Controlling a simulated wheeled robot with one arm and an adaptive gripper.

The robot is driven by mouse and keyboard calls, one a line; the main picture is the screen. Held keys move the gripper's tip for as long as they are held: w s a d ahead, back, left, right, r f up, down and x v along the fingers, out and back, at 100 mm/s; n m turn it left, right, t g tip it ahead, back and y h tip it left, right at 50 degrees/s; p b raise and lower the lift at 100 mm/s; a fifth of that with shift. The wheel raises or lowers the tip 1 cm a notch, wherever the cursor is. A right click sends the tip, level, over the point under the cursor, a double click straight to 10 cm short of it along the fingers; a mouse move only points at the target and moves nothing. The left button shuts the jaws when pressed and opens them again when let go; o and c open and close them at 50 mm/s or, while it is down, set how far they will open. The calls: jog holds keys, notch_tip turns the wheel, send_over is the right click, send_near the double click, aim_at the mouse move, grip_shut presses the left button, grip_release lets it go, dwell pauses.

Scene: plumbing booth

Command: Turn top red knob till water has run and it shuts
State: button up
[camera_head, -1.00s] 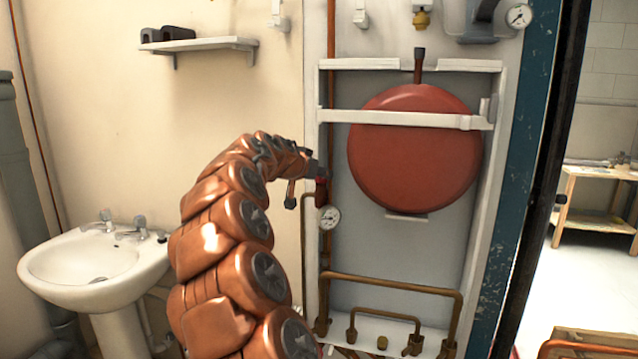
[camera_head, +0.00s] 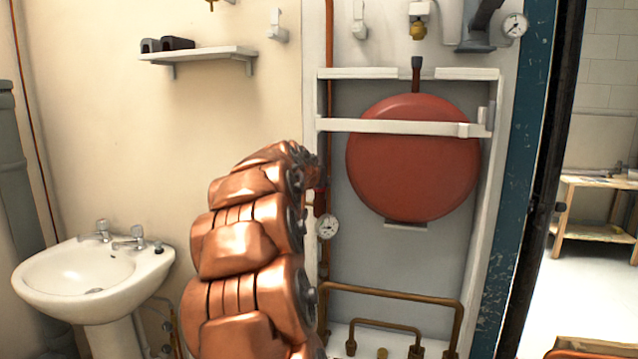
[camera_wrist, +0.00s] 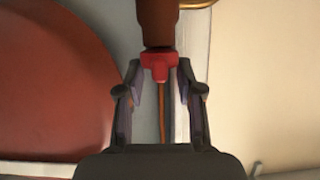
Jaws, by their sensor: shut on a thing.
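The red knob (camera_wrist: 160,66) sits on the end of a brown pipe fitting in the wrist view. My gripper (camera_wrist: 159,72) has one finger on each side of the knob and is shut on it at the fingertips. In the head view only a sliver of red (camera_head: 320,188) shows beside the copper pipe, left of the round red tank (camera_head: 412,158). My arm hides most of my gripper and the knob there. No running water is visible.
A pressure gauge (camera_head: 327,227) is just below the knob. A white frame bar (camera_head: 400,125) crosses the tank. Copper pipes (camera_head: 390,292) run low on the panel. A white sink (camera_head: 95,275) stands left, under a wall shelf (camera_head: 205,54).

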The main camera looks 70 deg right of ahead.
jog(key=o, duration=1.1)
jog(key=shift+o, duration=0.2)
jog(key=shift+a, duration=0.15)
jog(key=v, duration=1.1)
jog(key=shift+a, duration=0.35)
jog(key=shift+r, duration=0.15)
